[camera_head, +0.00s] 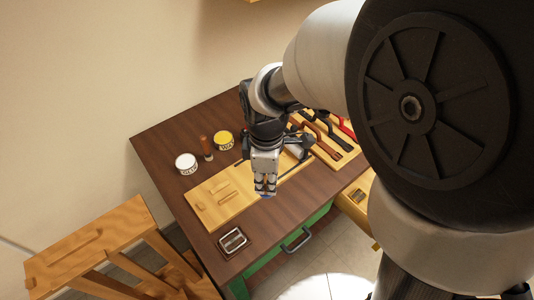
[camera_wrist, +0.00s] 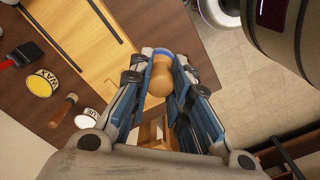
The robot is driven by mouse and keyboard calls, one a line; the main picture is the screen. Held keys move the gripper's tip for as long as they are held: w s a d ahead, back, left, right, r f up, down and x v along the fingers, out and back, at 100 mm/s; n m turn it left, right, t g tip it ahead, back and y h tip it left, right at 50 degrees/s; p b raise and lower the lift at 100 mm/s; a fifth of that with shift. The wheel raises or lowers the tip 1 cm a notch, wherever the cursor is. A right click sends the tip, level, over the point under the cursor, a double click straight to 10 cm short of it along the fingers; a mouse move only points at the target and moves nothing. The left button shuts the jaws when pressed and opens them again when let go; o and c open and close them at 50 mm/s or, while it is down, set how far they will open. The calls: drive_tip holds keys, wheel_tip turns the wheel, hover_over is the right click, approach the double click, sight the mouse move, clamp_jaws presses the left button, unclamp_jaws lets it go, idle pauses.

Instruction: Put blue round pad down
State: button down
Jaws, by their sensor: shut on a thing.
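My gripper (camera_head: 265,184) is over the front part of the dark table, near its front edge and beside the light wooden board. In the wrist view its two fingers (camera_wrist: 163,82) are closed on the rounded wooden handle of the blue round pad (camera_wrist: 162,54). The blue face lies beyond the handle, at the far end from the wrist. In the head view only a small bit of blue (camera_head: 267,195) shows under the fingertips. I cannot tell whether the pad touches the table.
The light wooden board (camera_head: 215,212) lies left of my gripper. A white tin (camera_head: 186,162), a wooden-handled tool (camera_head: 206,147) and a yellow tin (camera_head: 223,139) stand behind it. A buckle tray (camera_head: 233,241) sits front left. Tools lie at right. The dark tabletop (camera_head: 262,222) front middle is clear.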

wheel_tip(320, 180, down, 16)
drive_tip(key=b, duration=0.5)
drive_tip(key=shift+a+f, duration=0.1)
drive_tip(key=shift+f, duration=0.1)
drive_tip(key=c, duration=2)
unclamp_jaws()
drive_tip(key=shift+f, duration=0.1)
drive_tip(key=o, duration=0.5)
